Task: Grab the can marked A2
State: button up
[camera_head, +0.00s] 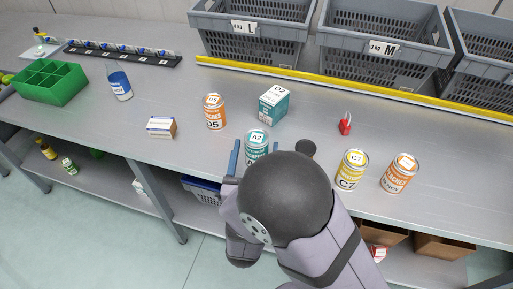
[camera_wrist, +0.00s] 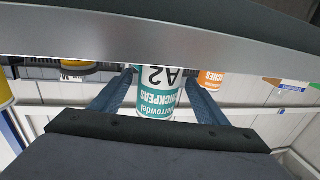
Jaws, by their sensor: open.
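The can marked A2 (camera_head: 257,144) is teal and white and stands upright on the grey bench. My arm hides its lower part in the head view. My gripper (camera_head: 255,148) is open at the can, with a blue finger on its left and another at its right.
An orange D5 can (camera_head: 214,111) and a teal D2 box (camera_head: 273,103) stand close behind. A yellow C7 can (camera_head: 351,170) and an orange can (camera_head: 399,173) stand to the right. A red object (camera_head: 345,124) lies behind them. Grey crates (camera_head: 250,38) line the back.

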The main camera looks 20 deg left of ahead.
jog(key=shift+w+a+r+p, duration=0.1)
jog(key=shift+w+a+p, duration=0.1)
jog(key=shift+w, duration=0.6)
jog(key=shift+w+a+p, duration=0.1)
jog(key=shift+w+p, duration=0.1)
jog(key=shift+w, duration=0.55)
jog(key=shift+w+a+r+p, duration=0.1)
jog(key=shift+w+p, duration=0.1)
jog(key=shift+w, duration=0.6)
jog(key=c, duration=1.4)
